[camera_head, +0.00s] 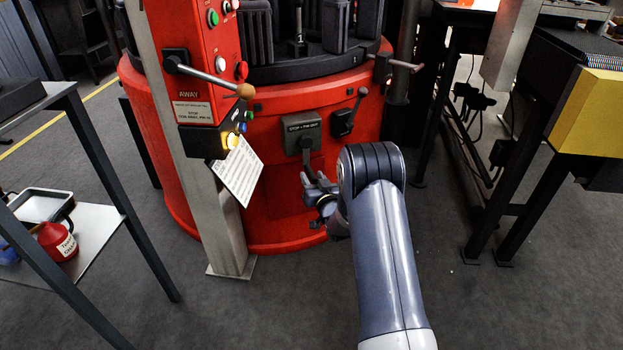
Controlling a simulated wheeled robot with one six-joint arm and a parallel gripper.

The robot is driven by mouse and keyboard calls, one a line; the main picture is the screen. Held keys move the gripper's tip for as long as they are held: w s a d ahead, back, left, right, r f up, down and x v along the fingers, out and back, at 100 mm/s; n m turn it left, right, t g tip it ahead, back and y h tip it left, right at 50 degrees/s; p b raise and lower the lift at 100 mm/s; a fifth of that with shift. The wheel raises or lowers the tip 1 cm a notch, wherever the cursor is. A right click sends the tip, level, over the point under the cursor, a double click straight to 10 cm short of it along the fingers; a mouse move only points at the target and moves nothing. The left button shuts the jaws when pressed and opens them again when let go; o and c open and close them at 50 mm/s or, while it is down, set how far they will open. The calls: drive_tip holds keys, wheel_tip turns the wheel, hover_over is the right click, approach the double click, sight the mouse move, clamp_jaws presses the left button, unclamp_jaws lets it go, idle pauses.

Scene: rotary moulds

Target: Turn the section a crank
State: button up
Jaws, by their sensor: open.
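A red round machine (275,200) stands in front of me with several handles. No readable label tells which one is the section a crank. A lever with a brown knob (210,78) sticks out from the red control panel at the upper left. A grey box (302,131) on the machine's front has a dark handle (307,157) hanging below it. A short black lever (352,104) sits to its right, and a T-shaped handle (398,63) is higher up. My gripper (313,184) is open just below the hanging handle; I cannot tell whether they touch.
A metal post (228,235) with a hanging white sheet (238,171) stands left of my gripper. A shelf (88,240) with a red container (57,242) is at the left. A dark bench with a yellow box (590,115) is at the right. Grey floor is free between.

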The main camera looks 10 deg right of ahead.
drive_tip(key=shift+w+a, duration=0.1)
drive_tip(key=shift+w, duration=0.65)
clamp_jaws()
